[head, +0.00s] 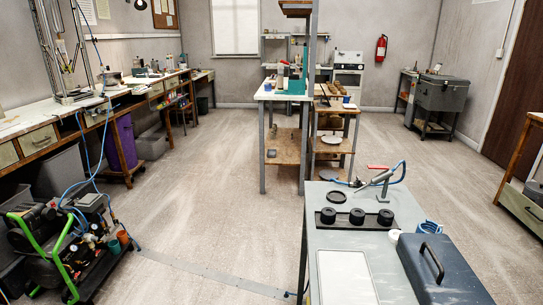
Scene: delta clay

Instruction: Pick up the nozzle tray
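A dark flat tray with several black round pieces in a row, which looks like the nozzle tray (339,221), lies on the grey bench (316,243) at the lower right of the head view. A black disc (336,197) lies just behind it. Neither of my grippers shows in the view, so nothing is seen touching the tray.
On the same bench are a dark blue case with a handle (470,277), a white panel (345,278), a blue ring-shaped item (429,228) and a tool with a blue hose (383,183). A green-framed compressor (42,250) stands at lower left.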

